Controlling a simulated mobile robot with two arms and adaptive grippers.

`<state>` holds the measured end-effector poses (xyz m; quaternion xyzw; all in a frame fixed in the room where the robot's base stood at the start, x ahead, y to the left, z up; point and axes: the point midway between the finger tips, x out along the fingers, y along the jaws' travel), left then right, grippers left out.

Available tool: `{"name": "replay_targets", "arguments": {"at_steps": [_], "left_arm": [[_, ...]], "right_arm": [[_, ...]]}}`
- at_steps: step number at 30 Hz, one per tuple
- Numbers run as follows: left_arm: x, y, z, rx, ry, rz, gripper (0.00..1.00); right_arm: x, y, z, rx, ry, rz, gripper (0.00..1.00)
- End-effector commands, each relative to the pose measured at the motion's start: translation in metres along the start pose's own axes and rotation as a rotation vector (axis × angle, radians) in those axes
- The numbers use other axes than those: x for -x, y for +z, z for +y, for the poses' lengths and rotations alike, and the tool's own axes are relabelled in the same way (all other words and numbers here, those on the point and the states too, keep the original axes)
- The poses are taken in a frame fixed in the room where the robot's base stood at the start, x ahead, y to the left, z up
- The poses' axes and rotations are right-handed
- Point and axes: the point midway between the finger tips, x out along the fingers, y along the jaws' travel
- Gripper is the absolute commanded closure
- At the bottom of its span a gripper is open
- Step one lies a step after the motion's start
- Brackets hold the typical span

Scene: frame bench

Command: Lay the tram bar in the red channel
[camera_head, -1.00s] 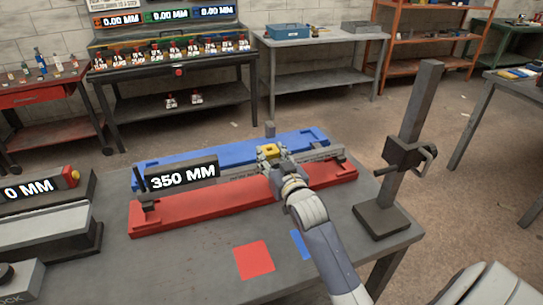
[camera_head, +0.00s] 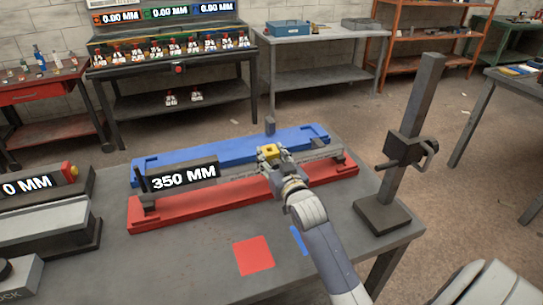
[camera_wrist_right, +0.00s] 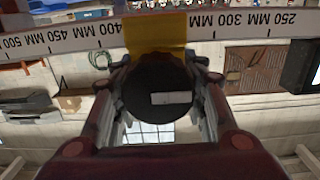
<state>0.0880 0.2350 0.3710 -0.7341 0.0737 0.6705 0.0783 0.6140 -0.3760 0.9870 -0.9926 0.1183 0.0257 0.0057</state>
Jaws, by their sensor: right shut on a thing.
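The tram bar (camera_head: 318,154) is a long pale scaled bar with a yellow block (camera_head: 267,150) along it and a dark "350 MM" panel (camera_head: 183,176) at its left. It runs along the back side of the red channel (camera_head: 225,203); I cannot tell whether it touches the channel floor. My right gripper (camera_head: 275,163) is at the yellow block. In the wrist view my right gripper (camera_wrist_right: 158,100) is shut on the bar's round black knob (camera_wrist_right: 150,82), below the yellow block (camera_wrist_right: 155,32) and the millimetre scale (camera_wrist_right: 230,24). My left gripper is out of view.
A blue channel (camera_head: 225,147) lies behind the red one. A dark upright stand (camera_head: 412,135) with a clamp is to the right. A red patch (camera_head: 253,257) and a blue patch mark the bench front. A "0 MM" gauge block (camera_head: 45,215) sits at the left.

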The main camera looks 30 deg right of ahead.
Motion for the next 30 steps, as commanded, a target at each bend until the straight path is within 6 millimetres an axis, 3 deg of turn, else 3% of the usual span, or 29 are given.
{"name": "replay_targets", "arguments": {"at_steps": [29, 30], "left_arm": [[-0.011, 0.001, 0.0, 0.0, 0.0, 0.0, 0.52], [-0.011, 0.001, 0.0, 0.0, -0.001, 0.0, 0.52]], "right_arm": [[-0.001, 0.016, 0.0, -0.005, -0.001, 0.011, 1.0], [-0.001, 0.016, 0.0, -0.005, -0.001, 0.012, 0.56]]}}
